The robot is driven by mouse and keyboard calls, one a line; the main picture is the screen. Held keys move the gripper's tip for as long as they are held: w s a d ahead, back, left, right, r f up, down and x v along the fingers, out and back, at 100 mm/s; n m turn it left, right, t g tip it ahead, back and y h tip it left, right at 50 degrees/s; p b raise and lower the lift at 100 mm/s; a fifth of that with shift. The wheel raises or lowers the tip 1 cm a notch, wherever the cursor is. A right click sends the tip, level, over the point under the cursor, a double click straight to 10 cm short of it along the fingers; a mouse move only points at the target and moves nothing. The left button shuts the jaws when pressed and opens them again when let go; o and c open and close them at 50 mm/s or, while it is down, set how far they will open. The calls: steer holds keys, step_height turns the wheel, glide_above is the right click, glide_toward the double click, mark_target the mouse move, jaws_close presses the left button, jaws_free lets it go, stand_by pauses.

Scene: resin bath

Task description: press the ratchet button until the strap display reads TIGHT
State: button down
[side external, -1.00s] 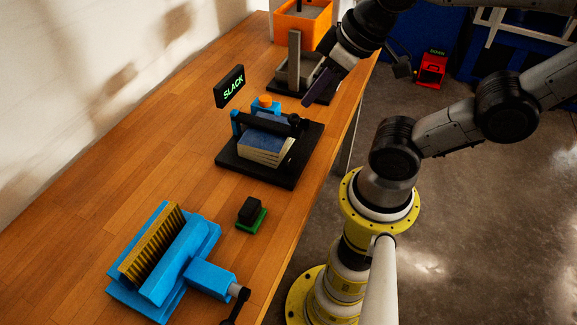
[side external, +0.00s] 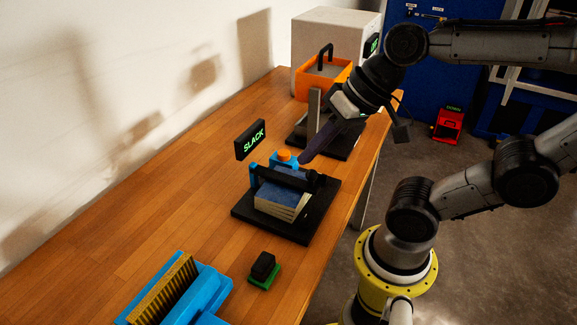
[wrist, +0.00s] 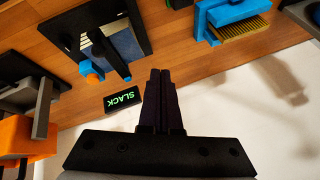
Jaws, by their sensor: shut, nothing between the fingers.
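The orange ratchet button (side external: 284,155) sits on a blue housing at the back of a black strap fixture, whose base plate (side external: 248,213) carries a blue-topped block. The strap display (side external: 250,140) stands behind it and reads SLACK in green. My gripper (side external: 303,161) is shut and empty, its dark fingers angled down close to the right of the button in the side view. I cannot tell there whether they touch. In the wrist view the shut fingertips (wrist: 160,72) appear well to the right of the button (wrist: 95,78), and the display (wrist: 122,98) lies between them.
An orange bin (side external: 322,82) and a grey upright stand (side external: 314,108) are behind the fixture. A black block on a green base (side external: 263,266) and a blue vise with a yellow brush (side external: 175,285) are in front. Clear wooden bench lies at left.

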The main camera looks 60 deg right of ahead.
steer(key=w+m+y, duration=0.1)
steer(key=w+m, duration=0.4)
steer(key=m, duration=0.1)
steer(key=m+t+h, duration=0.1)
steer(key=m+t, duration=0.2)
steer(key=m, duration=1.2)
glide_above(288, 152)
step_height(288, 152, down, 4)
steer(key=shift+s, duration=0.15)
steer(key=shift+f, duration=4.45)
steer(key=shift+f, duration=0.15)
steer(key=shift+f, duration=0.25)
